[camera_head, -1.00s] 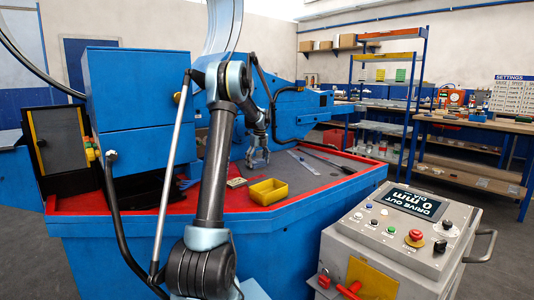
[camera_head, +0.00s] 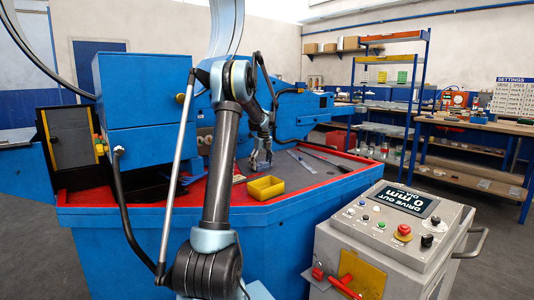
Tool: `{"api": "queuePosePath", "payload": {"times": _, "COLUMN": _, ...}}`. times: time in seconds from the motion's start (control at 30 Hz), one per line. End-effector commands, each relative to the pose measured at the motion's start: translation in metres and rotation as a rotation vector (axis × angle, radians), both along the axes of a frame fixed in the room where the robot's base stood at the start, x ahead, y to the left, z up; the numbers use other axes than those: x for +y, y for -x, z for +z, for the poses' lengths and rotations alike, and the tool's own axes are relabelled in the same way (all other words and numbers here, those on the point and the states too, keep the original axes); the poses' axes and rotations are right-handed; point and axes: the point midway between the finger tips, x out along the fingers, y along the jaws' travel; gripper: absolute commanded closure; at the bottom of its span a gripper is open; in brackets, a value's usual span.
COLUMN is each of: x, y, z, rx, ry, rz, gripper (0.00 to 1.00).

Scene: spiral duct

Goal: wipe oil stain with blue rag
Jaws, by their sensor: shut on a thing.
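My gripper (camera_head: 261,162) is over the dark grey table top (camera_head: 220,196), just behind the yellow bin. Its fingers point down and are shut on a small bluish thing, which looks like the blue rag (camera_head: 262,167). The rag is small in the view and mostly covered by the fingers. I cannot tell whether it touches the table top. I cannot make out an oil stain on the dark surface. My arm hides part of the table to the left of the gripper.
The yellow bin (camera_head: 265,188) stands close in front of the gripper. A steel ruler (camera_head: 301,161) lies to the right. A red rim (camera_head: 315,186) edges the table. The blue machine housing (camera_head: 145,110) rises at left, and the grey control box (camera_head: 390,240) stands at front right.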

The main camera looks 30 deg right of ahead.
Motion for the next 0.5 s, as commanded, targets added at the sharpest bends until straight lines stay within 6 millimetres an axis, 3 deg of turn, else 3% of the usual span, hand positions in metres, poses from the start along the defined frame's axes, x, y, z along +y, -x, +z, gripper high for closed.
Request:
{"api": "queuePosePath", "payload": {"times": 0.13, "x": 0.0, "y": 0.001, "z": 0.003, "rx": 0.001, "ry": 0.0, "rz": 0.001, "gripper": 0.44}}
{"api": "queuePosePath", "payload": {"times": 0.2, "x": -0.004, "y": 0.004, "z": 0.021, "rx": 0.001, "ry": 0.0, "rz": -0.004, "gripper": 0.44}}
{"api": "queuePosePath", "payload": {"times": 0.5, "x": -0.012, "y": 0.009, "z": 0.045, "rx": 0.0, "ry": 0.0, "rz": -0.013, "gripper": 0.44}}
